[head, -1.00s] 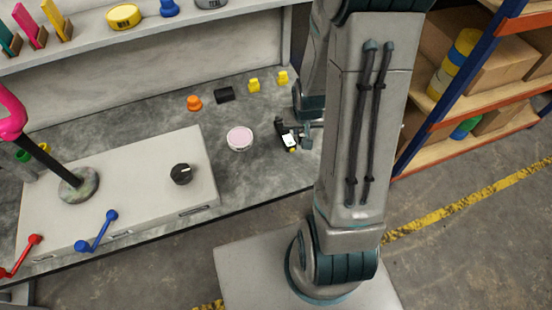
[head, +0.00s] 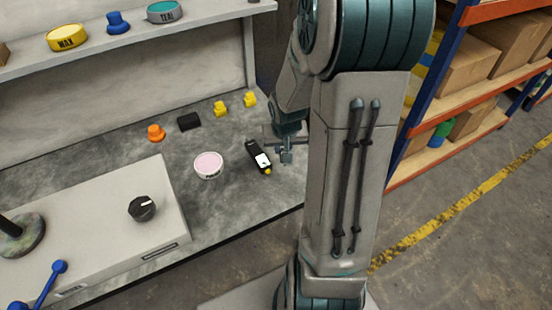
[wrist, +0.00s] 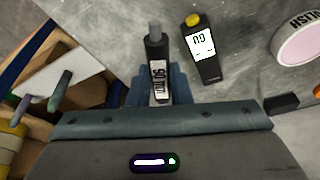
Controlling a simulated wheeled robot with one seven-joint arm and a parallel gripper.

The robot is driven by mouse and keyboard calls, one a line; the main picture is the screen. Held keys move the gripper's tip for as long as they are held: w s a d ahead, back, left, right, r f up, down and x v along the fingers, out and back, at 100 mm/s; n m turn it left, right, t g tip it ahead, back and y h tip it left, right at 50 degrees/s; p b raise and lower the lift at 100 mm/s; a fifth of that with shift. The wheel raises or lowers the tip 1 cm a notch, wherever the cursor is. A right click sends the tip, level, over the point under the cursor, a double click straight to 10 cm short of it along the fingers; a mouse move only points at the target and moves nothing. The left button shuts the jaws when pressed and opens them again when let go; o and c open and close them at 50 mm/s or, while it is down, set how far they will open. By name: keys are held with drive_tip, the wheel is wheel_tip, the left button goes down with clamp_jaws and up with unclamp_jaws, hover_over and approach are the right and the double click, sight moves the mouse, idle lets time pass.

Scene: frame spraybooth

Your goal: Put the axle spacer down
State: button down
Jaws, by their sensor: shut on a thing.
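My gripper (wrist: 160,88) points down at the bench top and is shut on a narrow dark piece (wrist: 157,58) with a white lettered label and a grey end. I take this piece to be the axle spacer; its lower part is hidden between the fingers. In the head view my gripper (head: 286,152) is low over the right end of the bench, and the held piece cannot be made out clearly. I cannot tell whether the piece touches the bench.
A pink-topped tin (head: 208,165), a black block (head: 189,121), an orange piece (head: 156,133) and two yellow pieces stand nearby. Shelving with boxes (head: 487,65) is at right.

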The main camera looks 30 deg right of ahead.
sight(278, 159)
drive_tip(key=w, duration=0.1)
drive_tip(key=w+f, duration=0.2)
drive_tip(key=shift+w+d+f+b, duration=0.15)
drive_tip(key=shift+w+d+b, duration=0.1)
drive_tip(key=shift+b, duration=0.15)
drive_tip(key=shift+f+b, duration=0.8)
drive_tip(key=shift+f, duration=1.1)
drive_tip(key=shift+f+b, duration=0.55)
drive_tip(key=shift+f, duration=0.1)
drive_tip(key=c, duration=1.3)
unclamp_jaws()
drive_tip(key=shift+r, duration=0.1)
